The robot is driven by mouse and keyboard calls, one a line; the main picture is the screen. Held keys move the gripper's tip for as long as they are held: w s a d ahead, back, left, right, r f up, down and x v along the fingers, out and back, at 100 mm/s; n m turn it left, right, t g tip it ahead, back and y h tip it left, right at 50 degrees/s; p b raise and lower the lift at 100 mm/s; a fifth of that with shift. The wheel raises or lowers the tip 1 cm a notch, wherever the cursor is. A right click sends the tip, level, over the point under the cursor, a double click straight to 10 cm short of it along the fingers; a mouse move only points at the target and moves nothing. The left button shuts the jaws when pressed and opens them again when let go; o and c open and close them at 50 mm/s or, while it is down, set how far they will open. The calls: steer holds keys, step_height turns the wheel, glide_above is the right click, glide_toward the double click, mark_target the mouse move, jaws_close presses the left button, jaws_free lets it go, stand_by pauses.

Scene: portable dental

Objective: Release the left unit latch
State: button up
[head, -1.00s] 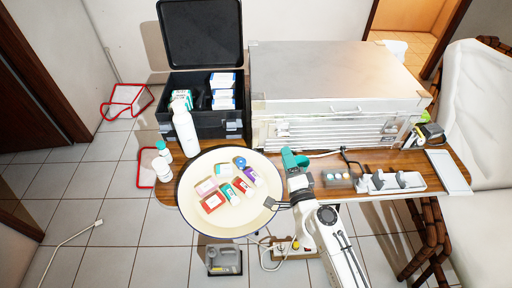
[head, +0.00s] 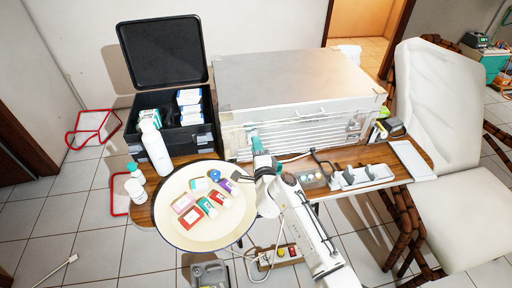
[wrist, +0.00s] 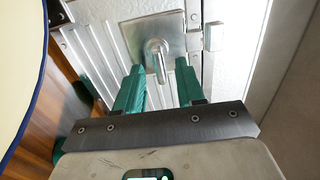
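The unit is a large silver metal case (head: 292,80) at the back of the table, with a ribbed front. In the wrist view, a metal latch plate with a small lever (wrist: 157,58) sits on its front. My gripper (wrist: 160,67) has two green fingers, spread apart, one on each side of the lever. I see no clear contact between fingers and lever. In the head view, my gripper (head: 254,138) is at the left part of the unit's front and covers the latch area there.
A round cream tray (head: 190,238) with several small boxes stands in front, left of my arm. An open black case (head: 172,141) and white bottles (head: 155,148) are at the left.

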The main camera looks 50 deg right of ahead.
steer(key=shift+w+d, duration=0.25)
steer(key=shift+w, duration=0.1)
jaws_close()
